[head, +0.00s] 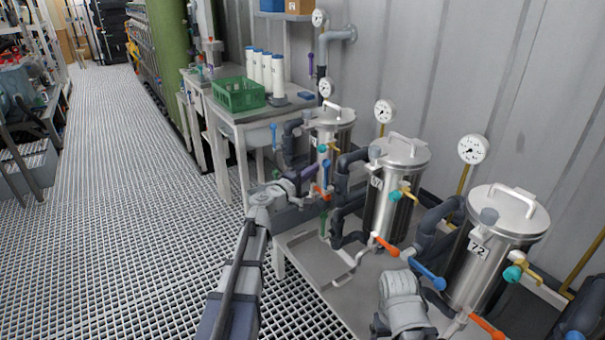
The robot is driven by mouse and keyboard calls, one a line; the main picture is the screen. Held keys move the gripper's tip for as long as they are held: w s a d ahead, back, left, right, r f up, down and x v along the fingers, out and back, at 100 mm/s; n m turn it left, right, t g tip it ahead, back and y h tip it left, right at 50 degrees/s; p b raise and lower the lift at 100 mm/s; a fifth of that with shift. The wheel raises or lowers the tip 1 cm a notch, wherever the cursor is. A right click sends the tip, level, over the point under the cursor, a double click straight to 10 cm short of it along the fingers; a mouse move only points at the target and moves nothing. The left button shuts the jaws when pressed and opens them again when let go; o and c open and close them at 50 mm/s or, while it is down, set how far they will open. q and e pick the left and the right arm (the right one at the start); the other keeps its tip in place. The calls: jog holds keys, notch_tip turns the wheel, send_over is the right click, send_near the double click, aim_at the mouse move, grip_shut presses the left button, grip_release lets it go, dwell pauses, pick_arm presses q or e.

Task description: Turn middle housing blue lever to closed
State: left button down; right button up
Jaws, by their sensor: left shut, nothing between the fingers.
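The middle housing (389,200) is a steel cylinder with a handled lid, between the far housing and the near one. Its blue lever (326,173) stands roughly upright at the pipework to its left. My left gripper (308,173) is shut and empty, just left of this lever. Whether they touch cannot be told, as the fingertips are small and blend with the dark pipes. An orange lever (385,245) sits low at the middle housing. Of my right arm, only a grey link shows at the bottom; its gripper does not show.
The near housing (478,264) has a slanted blue lever (427,275) and an orange lever (486,326). The far housing (342,132) has an upright blue lever (273,133). Dark pipes crowd the housings.

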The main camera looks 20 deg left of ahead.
aim_at(325, 175)
pick_arm(q)
jog(key=shift+s+d, duration=0.85)
jog(key=shift+d, duration=0.1)
